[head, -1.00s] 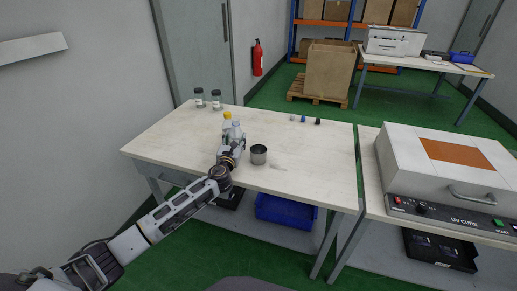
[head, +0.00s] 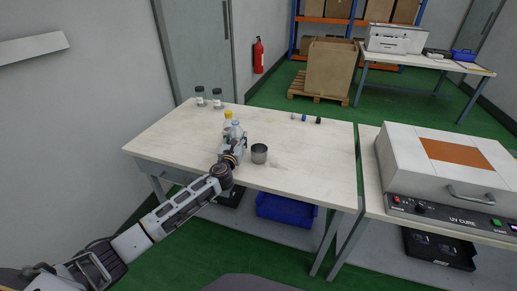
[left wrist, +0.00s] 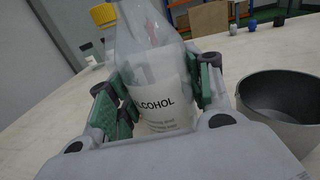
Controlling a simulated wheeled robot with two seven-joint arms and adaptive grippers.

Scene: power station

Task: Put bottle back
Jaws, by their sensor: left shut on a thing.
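A clear bottle with a white label reading "ALCOHOL" (left wrist: 160,90) fills the middle of the left wrist view. My right gripper is not in view.
A grey metal cup (head: 259,154) stands just right of the gripper. Two dark-capped jars (head: 209,97) stand at the back left, and small caps (head: 304,118) lie at the back right. A UV cure box (head: 450,170) occupies the right table. The table's right middle is clear.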

